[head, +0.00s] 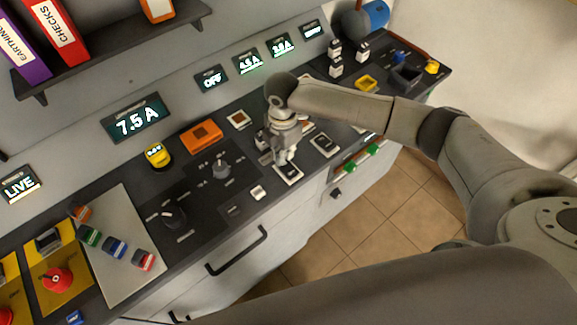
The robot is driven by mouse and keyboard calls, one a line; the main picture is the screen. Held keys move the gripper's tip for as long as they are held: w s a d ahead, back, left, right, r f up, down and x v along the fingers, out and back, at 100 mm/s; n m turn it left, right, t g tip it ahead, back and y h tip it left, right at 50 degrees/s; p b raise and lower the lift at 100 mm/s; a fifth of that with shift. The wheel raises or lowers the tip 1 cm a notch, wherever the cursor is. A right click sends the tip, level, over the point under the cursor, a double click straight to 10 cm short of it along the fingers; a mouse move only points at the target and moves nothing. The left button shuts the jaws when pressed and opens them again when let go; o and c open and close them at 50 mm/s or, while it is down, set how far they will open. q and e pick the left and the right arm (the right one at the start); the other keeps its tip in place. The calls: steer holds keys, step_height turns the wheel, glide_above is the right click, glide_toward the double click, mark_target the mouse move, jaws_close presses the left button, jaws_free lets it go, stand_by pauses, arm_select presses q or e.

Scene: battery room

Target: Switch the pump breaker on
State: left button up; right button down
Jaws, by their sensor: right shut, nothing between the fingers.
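A breaker-like switch (289,174) sits near the front edge of the dark console, just below the tip of my right gripper (284,160). The gripper is shut and empty, pointing down; I cannot tell whether it touches the switch. Another similar switch (324,145) lies to the right. The labels are too small to read, so I cannot tell which is the pump breaker. A display reading OFF (210,78) is on the back panel, with displays reading 4.5 A (249,63) and 2.8 A (281,46) to its right. My left gripper is not in view.
A red emergency button (57,280) is at lower left. A drawer handle (237,252) juts from the front. Tiled floor (385,215) is clear.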

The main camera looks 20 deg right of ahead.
steer(key=shift+f+b, duration=0.45)
steer(key=shift+f, duration=0.65)
stand_by(0.3)
step_height(320, 180, up, 7)
steer(key=p, duration=0.7)
steer(key=shift+r+p, duration=0.1)
steer(key=shift+p, duration=0.25)
stand_by(0.3)
